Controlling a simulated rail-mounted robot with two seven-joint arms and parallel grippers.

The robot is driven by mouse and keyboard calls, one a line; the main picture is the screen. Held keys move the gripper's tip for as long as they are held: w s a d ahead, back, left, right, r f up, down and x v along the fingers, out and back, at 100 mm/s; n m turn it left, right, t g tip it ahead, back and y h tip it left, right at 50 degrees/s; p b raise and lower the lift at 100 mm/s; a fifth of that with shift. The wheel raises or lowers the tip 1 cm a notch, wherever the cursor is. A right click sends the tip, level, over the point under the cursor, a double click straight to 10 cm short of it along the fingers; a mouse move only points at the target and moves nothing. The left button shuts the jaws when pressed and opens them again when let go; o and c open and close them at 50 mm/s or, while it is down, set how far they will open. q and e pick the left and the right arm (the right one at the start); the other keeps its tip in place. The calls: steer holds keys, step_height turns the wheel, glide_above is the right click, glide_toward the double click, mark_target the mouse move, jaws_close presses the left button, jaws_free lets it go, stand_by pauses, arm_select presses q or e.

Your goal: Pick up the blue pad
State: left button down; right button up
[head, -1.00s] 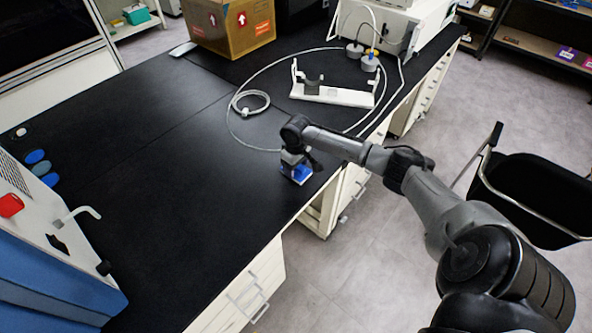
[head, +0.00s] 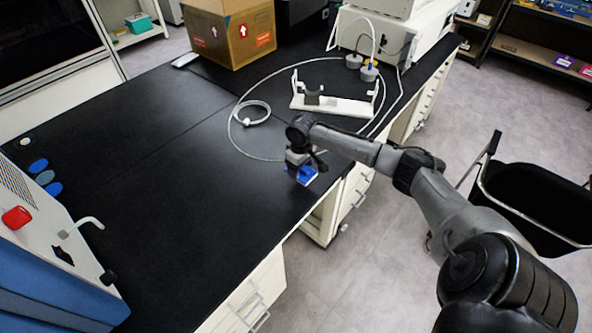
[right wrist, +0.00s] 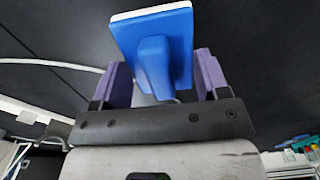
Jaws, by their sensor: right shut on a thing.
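The blue pad (head: 308,176) is at the right front edge of the black bench, under my right gripper (head: 302,167). In the right wrist view the blue pad (right wrist: 180,38) shows a white layer along its far edge and a raised blue grip in its middle. I cannot tell whether the pad still touches the bench. My left gripper is in neither view now.
A white stand (head: 335,106) and a looped white tube (head: 250,112) lie behind the pad. A cardboard box (head: 230,35) stands at the back. A blue and white machine (head: 50,235) with a red button is at left. The bench middle is clear.

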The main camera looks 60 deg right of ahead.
steer(key=s+d+r+p, duration=0.2)
steer(key=s+d+r, duration=0.2)
steer(key=s, duration=0.5)
steer(key=shift+s+r+p, duration=0.2)
steer(key=shift+r+p, duration=0.1)
steer(key=shift+r, duration=0.65)
